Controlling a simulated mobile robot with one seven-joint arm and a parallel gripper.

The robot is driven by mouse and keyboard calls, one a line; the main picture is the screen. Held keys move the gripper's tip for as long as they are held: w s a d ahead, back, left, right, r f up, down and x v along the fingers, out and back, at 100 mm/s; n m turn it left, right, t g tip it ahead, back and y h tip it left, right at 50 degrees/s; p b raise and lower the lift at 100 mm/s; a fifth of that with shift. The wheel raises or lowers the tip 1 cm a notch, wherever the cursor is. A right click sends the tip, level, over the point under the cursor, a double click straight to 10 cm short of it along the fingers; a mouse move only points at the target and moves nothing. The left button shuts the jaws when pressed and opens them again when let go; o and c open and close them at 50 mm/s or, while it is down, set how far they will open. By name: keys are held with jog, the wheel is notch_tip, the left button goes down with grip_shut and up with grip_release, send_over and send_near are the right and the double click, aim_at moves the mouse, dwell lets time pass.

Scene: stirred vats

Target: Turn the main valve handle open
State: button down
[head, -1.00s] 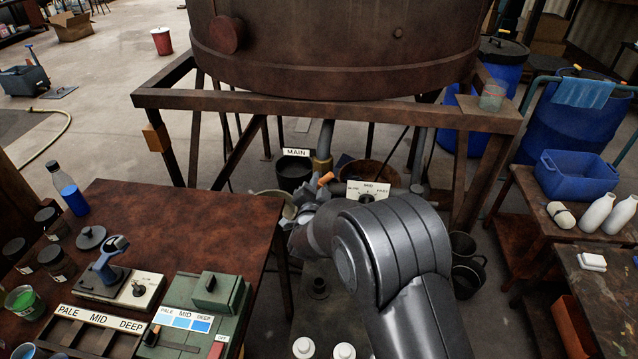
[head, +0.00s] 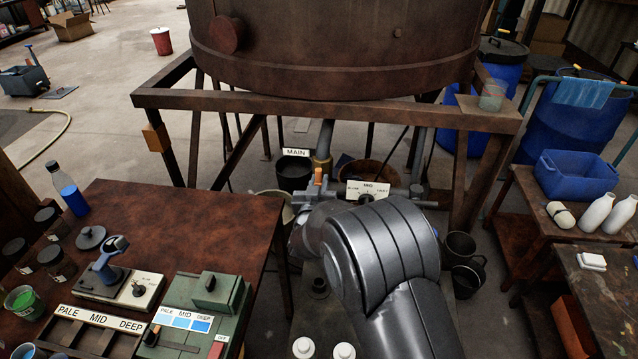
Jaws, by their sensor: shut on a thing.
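The main valve handle (head: 318,174), with an orange grip, stands upright on the pipework below the big vat, just right of the white MAIN label (head: 296,152). My gripper (head: 314,193) is at the handle, low in front of the valve, and is shut on it. My own wrist and forearm hide most of the fingers and the lower part of the handle. The brown vat (head: 335,45) sits above on its rusty frame.
A white dial plate marked MID (head: 368,190) is close to the right of the handle. The frame's front beam (head: 330,107) crosses above. The brown table (head: 180,220) with dye tools is at left; a bench (head: 560,205) with bottles is at right.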

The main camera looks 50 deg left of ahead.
jog(key=shift+n, duration=0.5)
jog(key=c, duration=1.3)
grip_release()
jog(key=v, duration=1.1)
jog(key=shift+w, duration=0.15)
